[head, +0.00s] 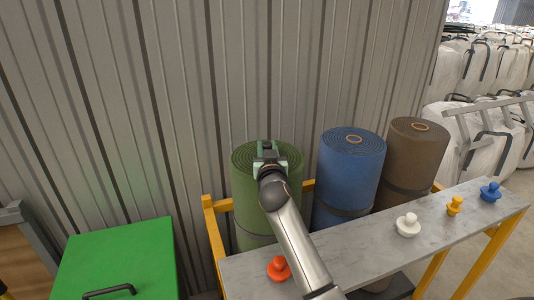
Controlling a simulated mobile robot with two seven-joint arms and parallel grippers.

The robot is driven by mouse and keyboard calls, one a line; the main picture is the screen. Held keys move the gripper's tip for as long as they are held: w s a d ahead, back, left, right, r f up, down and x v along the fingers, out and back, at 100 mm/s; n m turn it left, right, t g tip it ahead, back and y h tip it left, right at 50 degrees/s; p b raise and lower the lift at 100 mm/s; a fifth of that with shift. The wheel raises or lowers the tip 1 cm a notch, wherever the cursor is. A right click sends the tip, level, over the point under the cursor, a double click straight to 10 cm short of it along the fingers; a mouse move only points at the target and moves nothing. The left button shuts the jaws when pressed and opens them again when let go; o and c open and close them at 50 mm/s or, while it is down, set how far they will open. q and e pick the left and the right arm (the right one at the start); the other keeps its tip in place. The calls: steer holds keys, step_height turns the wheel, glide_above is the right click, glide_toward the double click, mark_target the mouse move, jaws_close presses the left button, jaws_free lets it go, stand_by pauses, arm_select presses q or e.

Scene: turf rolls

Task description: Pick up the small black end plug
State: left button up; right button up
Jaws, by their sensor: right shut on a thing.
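My right gripper (267,153) is over the top of the green turf roll (244,190), which stands upright at the centre. It is shut on a small black end plug (267,145), of which only a little shows between and just beyond the fingers. The gripper hides the middle of the roll's top, so I cannot tell whether the plug sits in the core or is clear of it. My left gripper is not in view.
A blue roll (348,172) and a brown roll (409,160) stand to the right, with open cores. A grey shelf (350,245) in front holds orange (278,268), white (408,225), yellow (454,205) and blue plugs (490,191). A green box (120,255) stands at left.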

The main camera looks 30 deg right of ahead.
jaws_close()
steer(key=shift+r, duration=0.15)
